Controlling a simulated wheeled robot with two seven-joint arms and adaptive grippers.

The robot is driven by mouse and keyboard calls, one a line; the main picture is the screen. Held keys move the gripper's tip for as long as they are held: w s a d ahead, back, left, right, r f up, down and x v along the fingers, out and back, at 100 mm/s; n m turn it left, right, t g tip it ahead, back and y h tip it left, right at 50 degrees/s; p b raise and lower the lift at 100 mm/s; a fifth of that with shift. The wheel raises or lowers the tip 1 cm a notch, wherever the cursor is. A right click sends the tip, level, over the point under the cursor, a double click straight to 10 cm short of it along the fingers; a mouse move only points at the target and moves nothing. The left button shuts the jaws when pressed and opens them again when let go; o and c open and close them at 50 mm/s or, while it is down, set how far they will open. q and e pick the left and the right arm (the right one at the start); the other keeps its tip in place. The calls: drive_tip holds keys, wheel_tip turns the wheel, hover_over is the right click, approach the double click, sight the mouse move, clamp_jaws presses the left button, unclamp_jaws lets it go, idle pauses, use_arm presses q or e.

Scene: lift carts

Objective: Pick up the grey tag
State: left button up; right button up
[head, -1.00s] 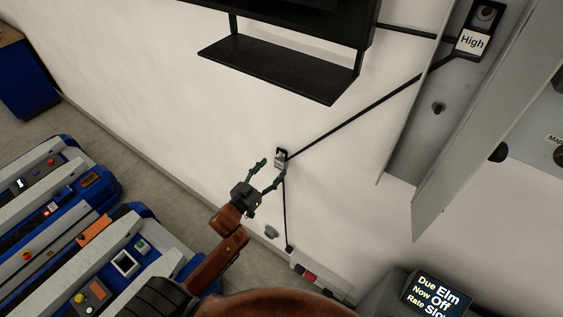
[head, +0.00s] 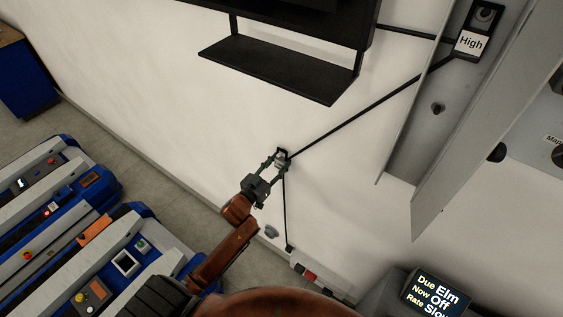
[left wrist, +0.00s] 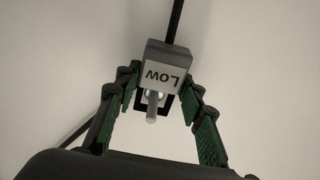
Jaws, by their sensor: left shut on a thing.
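The grey tag (left wrist: 168,66) is a small grey block with a white face lettered "LOW", upside down in the left wrist view. It sits at a small black holder on the white wall, and shows small in the head view (head: 281,162). My left gripper (left wrist: 160,80) has its green-padded fingers on either side of the tag and is shut on it. In the head view the left gripper (head: 277,160) reaches up to the wall there. A short grey peg (left wrist: 152,105) shows below the tag's face. My right gripper is not in view.
Black lines run from the holder to a box labelled "High" (head: 470,42) and down the wall. A black shelf (head: 280,70) juts out above. A grey metal panel (head: 480,130) stands at right. Blue lift carts (head: 120,260) stand at left. A display (head: 437,294) is at lower right.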

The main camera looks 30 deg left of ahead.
use_arm(q)
drive_tip(key=c, duration=0.5)
drive_tip(key=shift+r, duration=0.15)
drive_tip(key=shift+r, duration=0.25)
drive_tip(key=s, duration=0.6)
drive_tip(key=s+a, duration=0.1)
drive_tip(key=s, duration=1.1)
drive_tip(key=shift+a+r+b, duration=0.2)
drive_tip(key=shift+r+b, duration=0.2)
drive_tip(key=o, duration=0.5)
drive_tip(key=c, duration=0.5)
